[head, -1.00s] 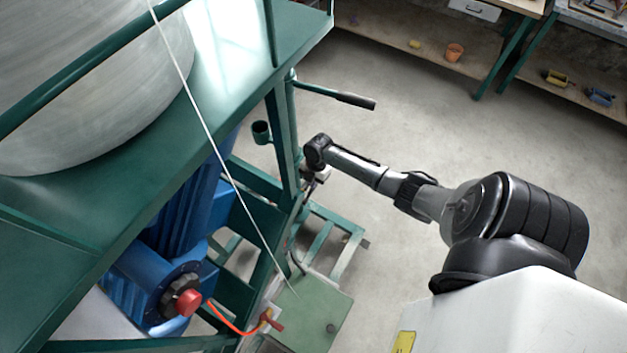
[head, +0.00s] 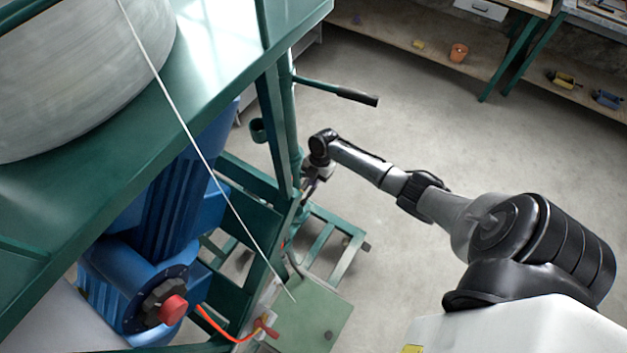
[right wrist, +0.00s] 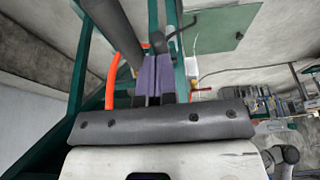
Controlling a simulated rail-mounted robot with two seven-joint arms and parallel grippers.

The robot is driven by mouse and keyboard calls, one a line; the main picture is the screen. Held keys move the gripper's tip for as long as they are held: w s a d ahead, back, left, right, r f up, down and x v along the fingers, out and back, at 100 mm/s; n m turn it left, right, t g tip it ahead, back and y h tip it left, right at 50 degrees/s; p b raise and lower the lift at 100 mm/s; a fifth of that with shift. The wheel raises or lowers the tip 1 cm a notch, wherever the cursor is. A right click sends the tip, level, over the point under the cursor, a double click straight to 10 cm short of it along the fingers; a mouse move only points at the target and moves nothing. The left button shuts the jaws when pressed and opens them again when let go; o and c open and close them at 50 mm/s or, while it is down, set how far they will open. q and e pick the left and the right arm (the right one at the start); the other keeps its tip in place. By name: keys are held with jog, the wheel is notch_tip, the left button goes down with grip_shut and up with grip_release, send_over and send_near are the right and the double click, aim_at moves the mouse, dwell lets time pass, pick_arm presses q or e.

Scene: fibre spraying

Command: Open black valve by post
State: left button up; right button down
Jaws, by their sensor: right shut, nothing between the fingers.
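My right gripper (head: 309,189) is low beside the green post (head: 291,130) of the machine frame, pointing down, partly hidden by its own wrist. In the right wrist view its purple fingers (right wrist: 153,76) are together with nothing between them. A small black part (right wrist: 159,42), which may be the black valve, shows just beyond the fingertips; I cannot tell whether they touch it. In the head view the valve cannot be made out behind my wrist. My left gripper is not in view.
A lever with a black grip (head: 357,96) sticks out from the post above my right forearm. A blue motor (head: 150,270), an orange hose (head: 222,328) with a red handle and a green plate (head: 312,318) are nearby.

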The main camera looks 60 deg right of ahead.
jog(key=shift+r, duration=0.15)
jog(key=shift+r+p, duration=0.5)
jog(key=shift+p, duration=0.1)
notch_tip(320, 180, up, 4)
jog(key=p, duration=0.3)
jog(key=shift+r+p, duration=0.1)
jog(key=shift+p, duration=0.3)
jog(key=d+b+v, duration=0.1)
jog(key=b+v, duration=0.1)
jog(key=v, duration=0.7)
jog(key=shift+d+r, duration=0.15)
jog(key=shift+r, duration=0.05)
